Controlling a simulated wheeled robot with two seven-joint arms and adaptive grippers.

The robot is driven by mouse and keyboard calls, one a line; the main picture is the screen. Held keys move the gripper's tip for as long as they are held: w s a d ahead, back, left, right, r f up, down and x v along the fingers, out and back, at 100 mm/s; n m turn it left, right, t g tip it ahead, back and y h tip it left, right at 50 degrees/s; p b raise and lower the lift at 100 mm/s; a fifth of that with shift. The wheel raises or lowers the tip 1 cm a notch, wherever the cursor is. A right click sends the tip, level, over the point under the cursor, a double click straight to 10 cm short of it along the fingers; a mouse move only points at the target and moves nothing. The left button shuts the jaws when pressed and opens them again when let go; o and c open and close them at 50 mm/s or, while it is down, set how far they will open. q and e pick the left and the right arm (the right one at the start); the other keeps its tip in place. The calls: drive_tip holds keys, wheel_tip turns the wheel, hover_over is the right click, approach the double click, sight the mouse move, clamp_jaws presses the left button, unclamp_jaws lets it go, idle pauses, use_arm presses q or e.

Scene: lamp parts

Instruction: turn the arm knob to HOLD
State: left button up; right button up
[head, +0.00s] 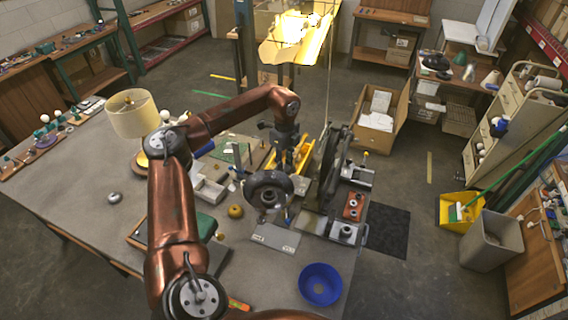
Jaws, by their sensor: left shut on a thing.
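My left gripper (267,210) points down over the front middle of the workbench, at the end of my copper arm. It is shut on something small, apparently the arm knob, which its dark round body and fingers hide. A grey plate (277,238) with small pale markings lies just in front of it; I cannot read the markings or tell the knob's setting. My right gripper is not in view.
A blue bowl (320,284) stands at the bench's front right. A lamp with a cream shade (132,113) stands at the left, partly behind my arm. A dark wheel-like machine (335,160) stands right of the gripper.

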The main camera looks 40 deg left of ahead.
sight(285, 167)
use_arm(q)
drive_tip(key=m, duration=0.3)
drive_tip(key=shift+m+p, duration=0.4)
drive_tip(key=m, duration=0.3)
drive_tip(key=shift+m, duration=0.3)
drive_tip(key=m+p, duration=0.1)
drive_tip(key=m, duration=0.4)
drive_tip(key=shift+m, duration=1.2)
drive_tip(key=o, duration=1.2)
drive_tip(key=shift+c, duration=0.2)
wheel_tip(285, 167, up, 12)
